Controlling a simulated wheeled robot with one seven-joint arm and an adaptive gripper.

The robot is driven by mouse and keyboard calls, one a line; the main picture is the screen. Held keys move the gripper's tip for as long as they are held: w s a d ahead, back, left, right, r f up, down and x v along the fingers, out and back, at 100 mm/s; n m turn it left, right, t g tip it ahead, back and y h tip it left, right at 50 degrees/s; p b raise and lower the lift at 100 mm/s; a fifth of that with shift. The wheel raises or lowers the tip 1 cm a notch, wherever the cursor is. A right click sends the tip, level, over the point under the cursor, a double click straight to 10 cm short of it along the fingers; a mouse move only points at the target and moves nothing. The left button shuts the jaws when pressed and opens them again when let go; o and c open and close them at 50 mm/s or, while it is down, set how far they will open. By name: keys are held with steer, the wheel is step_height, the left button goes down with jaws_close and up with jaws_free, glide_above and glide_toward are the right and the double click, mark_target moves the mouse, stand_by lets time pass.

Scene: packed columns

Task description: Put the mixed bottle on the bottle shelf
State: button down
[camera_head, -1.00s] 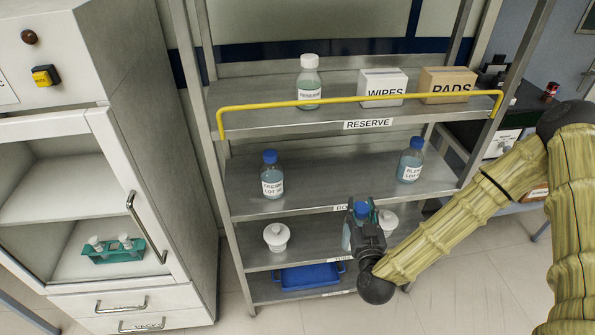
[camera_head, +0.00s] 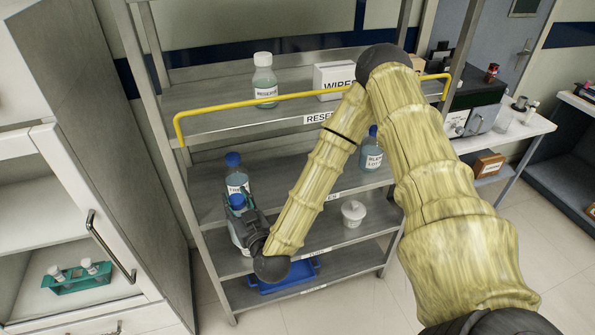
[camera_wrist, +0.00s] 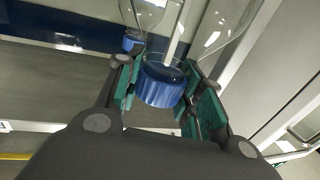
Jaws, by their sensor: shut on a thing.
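My gripper (camera_head: 243,216) is shut on a clear bottle with a blue cap (camera_head: 238,201), near the left front of the rack. The label of this bottle is hidden. In the wrist view the cap (camera_wrist: 163,85) sits between the two green finger pads. The second board of the rack, the bottle shelf (camera_head: 290,200), holds a blue-capped bottle labelled FRESH (camera_head: 236,180) at its left. A blue-capped bottle labelled BLANK LOT (camera_head: 371,155) stands at its right, partly behind my arm. The held bottle overlaps the FRESH bottle in view; I cannot tell whether they touch.
The top board has a yellow rail (camera_head: 240,110), a white-capped RESERVE bottle (camera_head: 265,83) and a WIPES box (camera_head: 333,80). Below are a white lidded jar (camera_head: 353,213) and a blue tray (camera_head: 285,280). A cabinet (camera_head: 120,130) stands close at left. The bottle shelf's middle looks clear.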

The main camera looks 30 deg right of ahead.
steer(key=shift+m+h, duration=0.5)
steer(key=shift+h, duration=0.3)
steer(key=w+d+r+b, duration=0.2)
steer(key=d, duration=0.1)
steer(key=shift+w+d+r, duration=0.15)
steer(key=shift+w+d, duration=0.05)
steer(key=shift+w, duration=0.05)
steer(key=w+d+r+m+g+h+b, duration=0.1)
steer(key=d+r+m+g+h+b, duration=0.25)
steer(key=d, duration=0.55)
steer(key=w+d+r+m+h+b, duration=0.1)
steer(key=d+m+h+b, duration=0.1)
steer(key=d+h+b, duration=0.6)
steer(key=w+d+f+y+p, duration=0.1)
steer(key=w+d+f+p, duration=0.1)
steer(key=w+d, duration=0.3)
steer(key=w+d+f+y+p, duration=0.2)
steer(key=w+d+p, duration=0.2)
steer(key=w+d, duration=0.2)
steer(key=shift+d+f, duration=0.4)
steer(key=shift+d, duration=0.65)
steer(key=c, duration=0.9)
jaws_free()
steer(key=shift+f, duration=0.1)
